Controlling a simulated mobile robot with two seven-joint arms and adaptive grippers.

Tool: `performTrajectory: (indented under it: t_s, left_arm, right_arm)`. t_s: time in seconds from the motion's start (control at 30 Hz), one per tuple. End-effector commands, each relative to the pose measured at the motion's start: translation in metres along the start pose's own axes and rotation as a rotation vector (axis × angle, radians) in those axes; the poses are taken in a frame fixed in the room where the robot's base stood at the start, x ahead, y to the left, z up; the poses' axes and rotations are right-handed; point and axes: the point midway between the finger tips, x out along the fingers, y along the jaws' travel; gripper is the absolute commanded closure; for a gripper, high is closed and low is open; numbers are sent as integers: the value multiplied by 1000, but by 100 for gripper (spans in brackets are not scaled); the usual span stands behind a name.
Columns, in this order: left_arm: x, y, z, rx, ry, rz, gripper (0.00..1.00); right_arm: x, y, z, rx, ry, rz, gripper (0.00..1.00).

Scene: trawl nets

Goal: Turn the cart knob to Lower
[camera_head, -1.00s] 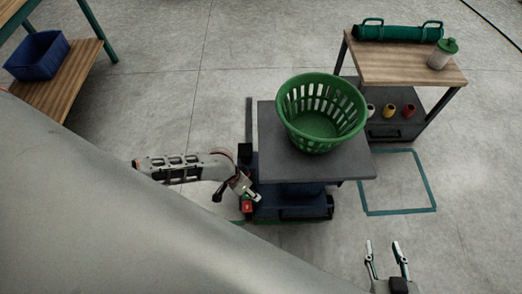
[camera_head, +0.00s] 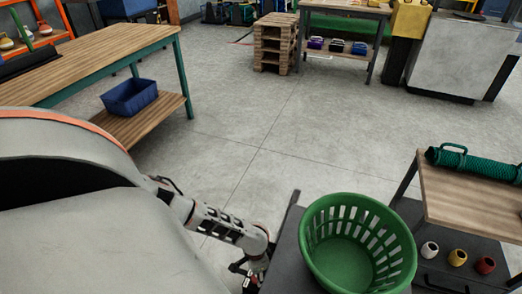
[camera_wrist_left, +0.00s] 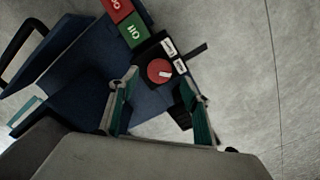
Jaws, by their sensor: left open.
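In the left wrist view, a round red knob (camera_wrist_left: 158,71) sits on a small black panel with white labels, whose words I cannot read. My left gripper (camera_wrist_left: 160,82) is open, with one finger on each side of the knob's line. I cannot tell whether the fingertips touch it. In the head view, the grey-topped cart (camera_head: 293,262) is at the bottom, cut off by the frame edge. My left gripper (camera_head: 252,276) is low at its left side, small and partly cut off. The knob is not distinguishable there. My right gripper is out of view.
A green basket (camera_head: 325,250) stands on the cart. Red (camera_wrist_left: 117,8) and green (camera_wrist_left: 133,31) labelled blocks sit beside the knob panel. A wooden-topped trolley (camera_head: 465,205) stands right of the cart, a workbench (camera_head: 110,55) at the left. The floor beyond is open.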

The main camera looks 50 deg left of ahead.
Motion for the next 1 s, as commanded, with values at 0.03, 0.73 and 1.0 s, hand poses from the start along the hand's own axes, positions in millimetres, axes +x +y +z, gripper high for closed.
performTrajectory:
  t_s: [0.03,0.73,1.0]
  left_arm:
    - [16,2,6,0,-12,4,52]
    - [37,0,-1,1,2,1,83]
    - [37,0,0,-6,1,1,90]
  right_arm:
    - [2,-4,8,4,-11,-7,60]
    - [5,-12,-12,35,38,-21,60]
    - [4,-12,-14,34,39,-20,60]
